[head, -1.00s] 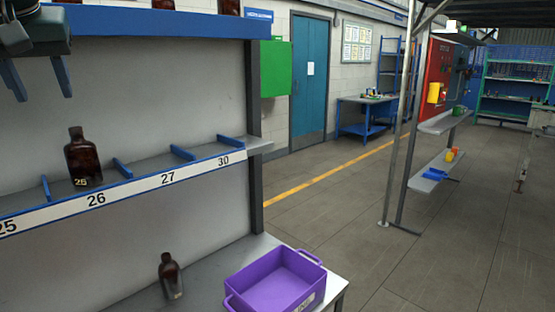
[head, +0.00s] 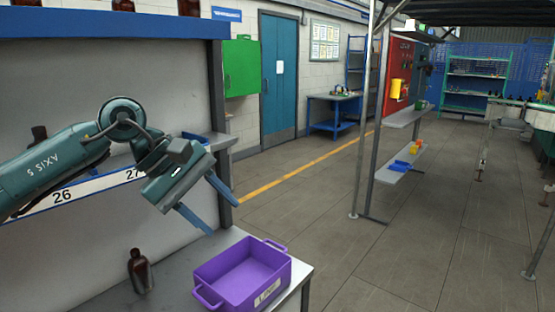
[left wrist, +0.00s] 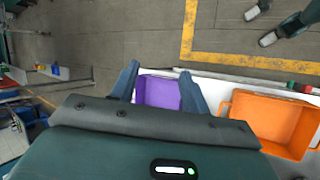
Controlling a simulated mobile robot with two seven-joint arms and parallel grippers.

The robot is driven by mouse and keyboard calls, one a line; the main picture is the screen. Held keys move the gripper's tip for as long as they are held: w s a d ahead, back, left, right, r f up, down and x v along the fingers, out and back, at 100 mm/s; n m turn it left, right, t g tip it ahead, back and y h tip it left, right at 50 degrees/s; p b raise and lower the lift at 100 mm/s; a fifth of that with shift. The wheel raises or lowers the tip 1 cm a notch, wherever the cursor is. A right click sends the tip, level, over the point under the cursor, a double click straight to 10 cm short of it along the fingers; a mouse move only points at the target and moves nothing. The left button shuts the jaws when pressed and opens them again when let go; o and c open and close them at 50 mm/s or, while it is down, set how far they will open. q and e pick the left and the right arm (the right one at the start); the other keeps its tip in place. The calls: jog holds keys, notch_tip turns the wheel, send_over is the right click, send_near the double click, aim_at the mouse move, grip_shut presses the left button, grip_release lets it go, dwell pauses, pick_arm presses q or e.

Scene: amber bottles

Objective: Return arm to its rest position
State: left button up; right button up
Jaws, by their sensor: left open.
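My left gripper (head: 225,218) is open and empty, angled down to the right in front of the numbered shelf's right end. In the left wrist view its two blue fingers (left wrist: 159,82) stand apart, with the purple bin (left wrist: 160,92) seen between them and below. In the head view the purple bin (head: 242,275) sits on the lower bench, below the gripper. An amber bottle (head: 139,270) stands on that bench, left of the bin. Another amber bottle (head: 40,133) on the numbered shelf is mostly hidden behind my left arm. My right gripper is not in view.
The numbered shelf (head: 95,186) is partly hidden by my arm. Bottle bottoms (head: 188,7) show on the blue top shelf (head: 120,24). An orange crate (left wrist: 270,120) lies right of the bin in the left wrist view. Open floor (head: 310,215) lies to the right.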

pick_arm(q)
jog(key=s+d+f+n+g+h, duration=0.1)
jog(key=s+d+f+n+h, duration=0.2)
jog(key=d+n+h, duration=0.35)
jog(key=s+d+f+n+g+h, duration=0.1)
jog(key=s+d+f+n+h, duration=0.15)
jog(key=d+n+h, duration=0.35)
jog(key=a+f+n+t+y, duration=0.3)
jog(key=f+n+t, duration=0.3)
jog(key=n, duration=0.6)
jog(key=w+a+f+n+t+y, duration=0.1)
jog(key=a+f+n+t+y, duration=0.15)
jog(key=f+n+t, duration=0.6)
jog(key=a+f+n+t+y, duration=0.3)
jog(key=n+y, duration=0.1)
jog(key=n, duration=1)
jog(key=s+a+f+n+g+y, duration=0.3)
jog(key=s+f+n, duration=0.4)
jog(key=f, duration=0.3)
jog(key=s+a+f+n+g+y, duration=0.4)
jog(key=s+f+n, duration=0.3)
jog(key=s+f, duration=0.2)
notch_tip(320, 180, down, 2)
jog(key=shift+s+a+n+y, duration=0.3)
jog(key=shift+s+a+n, duration=0.1)
jog(key=shift+a, duration=0.3)
